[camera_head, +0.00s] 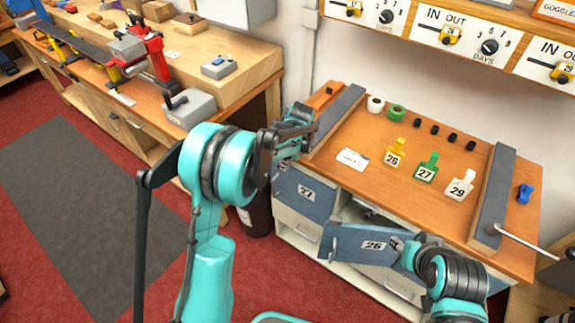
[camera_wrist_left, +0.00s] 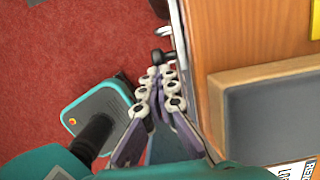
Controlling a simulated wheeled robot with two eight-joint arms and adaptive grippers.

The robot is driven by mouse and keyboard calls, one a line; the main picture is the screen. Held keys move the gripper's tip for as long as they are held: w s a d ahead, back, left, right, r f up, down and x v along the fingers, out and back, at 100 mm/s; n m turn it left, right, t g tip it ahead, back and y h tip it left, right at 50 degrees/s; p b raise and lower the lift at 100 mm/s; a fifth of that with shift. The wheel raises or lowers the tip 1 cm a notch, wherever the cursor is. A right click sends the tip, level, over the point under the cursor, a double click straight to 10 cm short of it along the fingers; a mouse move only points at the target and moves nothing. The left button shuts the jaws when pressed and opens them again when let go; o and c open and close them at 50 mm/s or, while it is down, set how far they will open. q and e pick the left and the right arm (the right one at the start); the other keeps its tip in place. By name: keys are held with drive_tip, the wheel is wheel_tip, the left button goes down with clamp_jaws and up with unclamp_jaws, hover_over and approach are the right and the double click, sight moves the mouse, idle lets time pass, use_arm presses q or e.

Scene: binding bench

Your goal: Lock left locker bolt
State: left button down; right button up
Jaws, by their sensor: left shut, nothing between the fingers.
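The left locker door, marked 27 (camera_head: 305,192), is grey-blue and looks closed under the bench top. My left gripper (camera_head: 283,162) is at its upper left, partly hidden by my own arm. In the left wrist view my left gripper (camera_wrist_left: 160,82) is shut and empty, pointing along the locker front below the bench edge. A small dark knob (camera_wrist_left: 160,57), possibly the bolt, shows just beyond the fingertips; I cannot tell whether they touch. The bolt cannot be made out in the head view. My right gripper (camera_head: 402,243) is at the door marked 26; its fingers are unclear.
Door 26 (camera_head: 360,243) stands swung outward. The wooden bench top (camera_head: 370,125) carries numbered tags 26, 27 and 29, tape rolls and dark pieces between two grey-topped rails. A dark bin (camera_head: 257,215) stands left of the lockers.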

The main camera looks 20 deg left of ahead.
use_arm(q)
drive_tip(key=shift+w+a, duration=0.1)
drive_tip(key=shift+a, duration=0.35)
drive_tip(key=s+d+r+p, duration=0.2)
drive_tip(key=d+r+p, duration=0.4)
drive_tip(key=r, duration=0.5)
drive_tip(key=s+a+r+n+t+h+b, duration=0.1)
drive_tip(key=s+a+r+n+t+b, duration=0.15)
drive_tip(key=s+r+n, duration=0.8)
drive_tip(key=s+f+n+t, duration=0.1)
drive_tip(key=s+n+t, duration=0.1)
drive_tip(key=s+n, duration=0.3)
drive_tip(key=s+a+f+n+t+h+p, duration=0.1)
drive_tip(key=s+f+n+t, duration=0.1)
drive_tip(key=s+n, duration=0.4)
drive_tip(key=shift+s+f, duration=0.25)
drive_tip(key=shift+s, duration=1.8)
drive_tip(key=shift+a+n, duration=0.1)
drive_tip(key=shift+n, duration=0.15)
